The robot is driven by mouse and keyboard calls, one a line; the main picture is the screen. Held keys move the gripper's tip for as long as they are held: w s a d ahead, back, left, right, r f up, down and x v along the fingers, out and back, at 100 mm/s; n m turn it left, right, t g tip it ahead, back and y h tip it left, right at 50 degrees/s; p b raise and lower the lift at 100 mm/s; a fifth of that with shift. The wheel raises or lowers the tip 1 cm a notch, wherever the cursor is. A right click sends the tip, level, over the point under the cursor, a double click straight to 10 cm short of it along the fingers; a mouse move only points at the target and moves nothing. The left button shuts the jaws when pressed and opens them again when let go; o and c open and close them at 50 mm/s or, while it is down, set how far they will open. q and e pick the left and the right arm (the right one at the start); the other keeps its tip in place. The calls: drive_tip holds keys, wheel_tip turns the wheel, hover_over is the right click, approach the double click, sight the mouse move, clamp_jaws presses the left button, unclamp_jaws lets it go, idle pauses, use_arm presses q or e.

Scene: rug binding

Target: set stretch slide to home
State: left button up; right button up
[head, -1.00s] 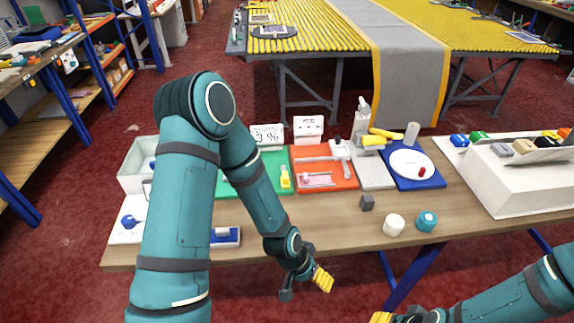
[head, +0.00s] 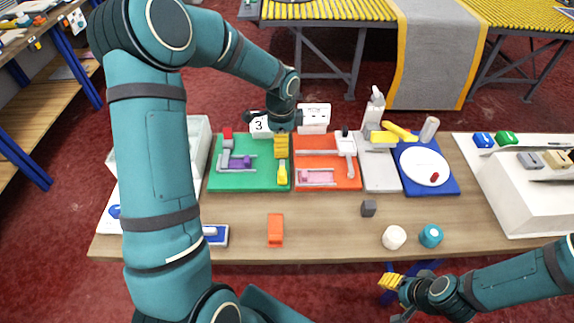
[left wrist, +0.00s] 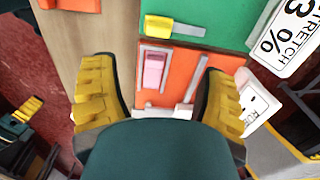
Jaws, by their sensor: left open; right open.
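The green board (head: 225,181) carries a purple slide (head: 239,163) on a grey rail, a red-topped post (head: 227,138) and a yellow piece (head: 282,175). A white sign (head: 260,126) stands behind it; the left wrist view shows it reading "STRETCH 3 %" (left wrist: 290,35). The orange board (head: 325,147) carries a pink slide (head: 316,176) between grey rails, also seen in the left wrist view (left wrist: 154,70). My left gripper (head: 281,146) is open and empty, pointing down over the green board's right edge. My right gripper (head: 391,282) is open and empty, in front of the table.
A blue mat (head: 444,184) with a white disc, a grey pad (head: 380,176) and a spray bottle (head: 375,108) stand right of the orange board. An orange block (head: 275,230), a dark cube (head: 368,208), a white cylinder (head: 394,237) and a teal roll (head: 430,236) lie along the front.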

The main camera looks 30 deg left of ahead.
sight(282, 171)
use_arm(q)
wheel_tip(282, 171, down, 13)
drive_tip(key=shift+s+f+b, duration=0.1)
drive_tip(key=shift+f+b, duration=0.05)
drive_tip(key=shift+b, duration=0.3)
drive_tip(key=shift+d, duration=0.1)
clamp_jaws()
